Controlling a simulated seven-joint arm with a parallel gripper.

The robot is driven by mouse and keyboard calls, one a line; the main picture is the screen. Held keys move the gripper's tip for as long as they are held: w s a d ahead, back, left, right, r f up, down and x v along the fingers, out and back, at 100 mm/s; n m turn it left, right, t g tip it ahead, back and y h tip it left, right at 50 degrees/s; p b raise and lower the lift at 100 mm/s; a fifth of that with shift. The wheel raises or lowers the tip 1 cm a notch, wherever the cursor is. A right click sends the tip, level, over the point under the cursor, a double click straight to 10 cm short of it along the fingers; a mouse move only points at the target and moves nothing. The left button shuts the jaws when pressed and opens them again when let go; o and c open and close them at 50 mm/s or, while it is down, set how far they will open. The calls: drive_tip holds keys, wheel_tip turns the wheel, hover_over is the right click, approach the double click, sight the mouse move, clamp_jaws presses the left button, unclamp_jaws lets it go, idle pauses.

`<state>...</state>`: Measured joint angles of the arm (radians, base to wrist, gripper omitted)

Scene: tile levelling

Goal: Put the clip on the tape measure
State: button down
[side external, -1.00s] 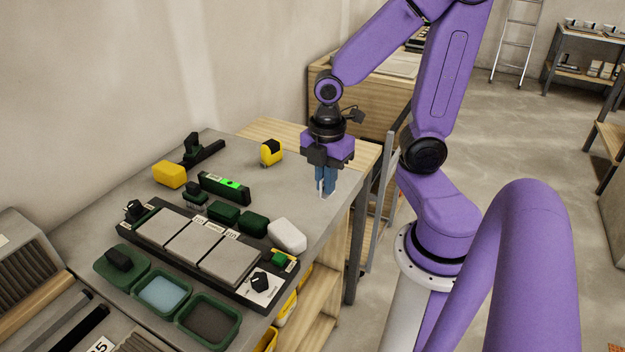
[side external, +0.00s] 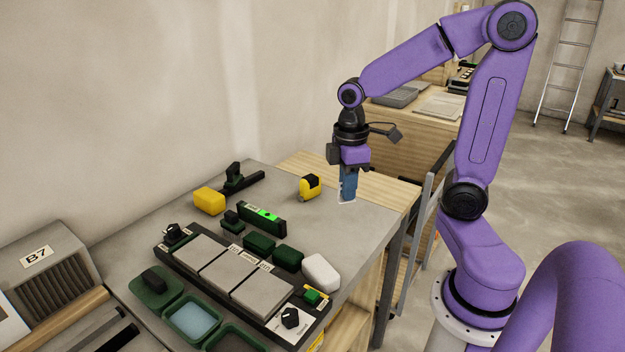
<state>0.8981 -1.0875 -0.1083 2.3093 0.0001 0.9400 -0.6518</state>
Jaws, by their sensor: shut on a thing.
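The yellow and black tape measure (side external: 310,187) stands on the grey worktop near the wall side. My gripper (side external: 347,196) points down just to the right of it, apart from it, low over the worktop. Its blue fingers are shut on a small pale piece, which seems to be the clip (side external: 346,202). Only a little white of it shows at the fingertips; the rest is hidden by the fingers.
A green-lit level (side external: 262,217), a yellow block (side external: 209,201), dark green blocks (side external: 287,257) and a white block (side external: 321,272) lie to the left and front. A long tray with grey tiles (side external: 228,272) is nearer. The worktop's right edge is close to my gripper.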

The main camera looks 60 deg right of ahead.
drive_tip(key=w+d+r+m, duration=0.4)
drive_tip(key=w+d+m, duration=0.3)
drive_tip(key=d+m, duration=0.2)
hover_over(312, 177)
drive_tip(key=shift+m, duration=0.3)
drive_tip(key=f, duration=0.9)
drive_tip(key=shift+s, duration=0.35)
drive_tip(key=shift+w+d+f, duration=0.15)
drive_tip(key=shift+w+f, duration=0.2)
drive_tip(key=shift+f, duration=1.7)
drive_tip(key=shift+f, duration=0.1)
drive_tip(key=c, duration=1.2)
unclamp_jaws()
drive_tip(key=shift+c, duration=0.2)
